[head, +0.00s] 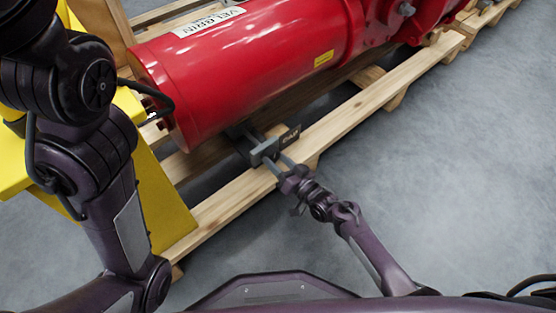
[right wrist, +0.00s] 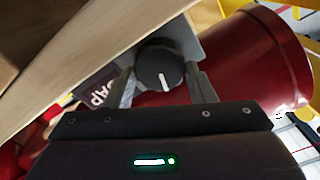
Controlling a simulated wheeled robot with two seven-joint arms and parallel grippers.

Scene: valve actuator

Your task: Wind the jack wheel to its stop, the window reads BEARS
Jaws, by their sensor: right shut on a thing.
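The jack wheel (right wrist: 158,66) is a round black knob with a white line on its face, in the right wrist view. It sits on a grey jack block (head: 263,151) by the pallet edge, below the end of the red cylinder (head: 245,70). A small dark window plate (head: 289,137) beside the block seems to read GAP; it also shows upside down in the right wrist view (right wrist: 101,95). My right gripper (head: 275,164) is shut on the wheel, one finger on each side. In the head view the wheel is hidden behind the gripper. My left gripper is not in view.
The red actuator rests on a wooden pallet (head: 348,124) across the top. A yellow stand (head: 165,205) is at the left beside the pallet. The grey floor (head: 460,160) at the right is clear.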

